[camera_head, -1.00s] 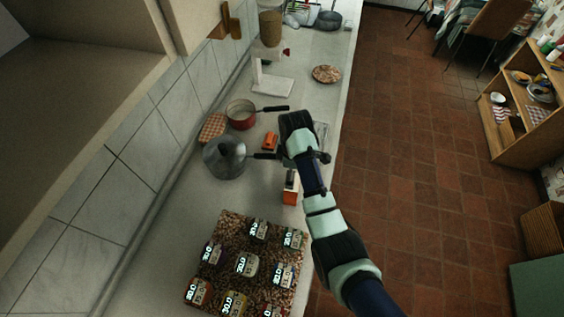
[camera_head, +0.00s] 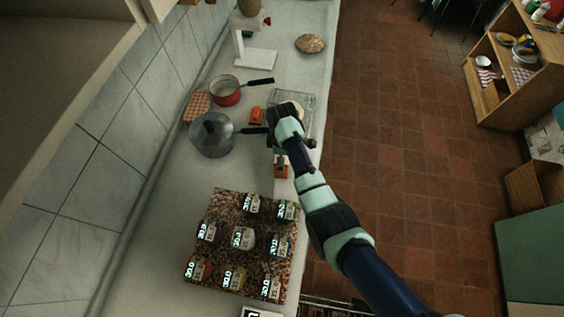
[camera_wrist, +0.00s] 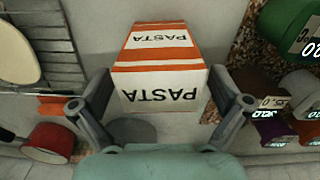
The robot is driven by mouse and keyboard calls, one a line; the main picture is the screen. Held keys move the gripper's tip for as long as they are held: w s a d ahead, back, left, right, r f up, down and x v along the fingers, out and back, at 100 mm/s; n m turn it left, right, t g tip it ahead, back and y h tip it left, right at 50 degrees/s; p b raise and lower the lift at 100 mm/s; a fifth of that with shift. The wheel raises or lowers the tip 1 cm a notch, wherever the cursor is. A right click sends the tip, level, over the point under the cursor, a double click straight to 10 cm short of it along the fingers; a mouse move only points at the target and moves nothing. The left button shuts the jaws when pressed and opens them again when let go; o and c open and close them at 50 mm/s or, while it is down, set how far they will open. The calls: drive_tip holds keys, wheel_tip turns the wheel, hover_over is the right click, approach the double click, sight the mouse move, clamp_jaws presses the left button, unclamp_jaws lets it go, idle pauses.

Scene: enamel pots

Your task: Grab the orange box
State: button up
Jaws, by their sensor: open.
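The orange box is an orange-and-white carton marked PASTA (camera_wrist: 160,92); in the wrist view it fills the middle, between the two fingers. My gripper (camera_wrist: 158,84) is open, with one finger on each side of the box; I cannot tell whether either finger touches it. In the head view the box (camera_head: 281,170) stands upright on the counter, partly hidden behind my arm. My gripper (camera_head: 279,152) is just above and beside it there, mostly hidden by my wrist.
A speckled board (camera_head: 213,262) with several labelled jars lies in front of the box. A grey pot (camera_head: 211,140), a red saucepan (camera_head: 225,95) and a small orange object (camera_head: 256,115) are behind and left. A wire rack (camera_head: 305,98) lies behind my gripper. The counter's right edge is close.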

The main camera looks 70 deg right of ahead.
drive_tip(key=c, duration=1.4)
wheel_tip(320, 180, up, 20)
drive_tip(key=p, duration=0.9)
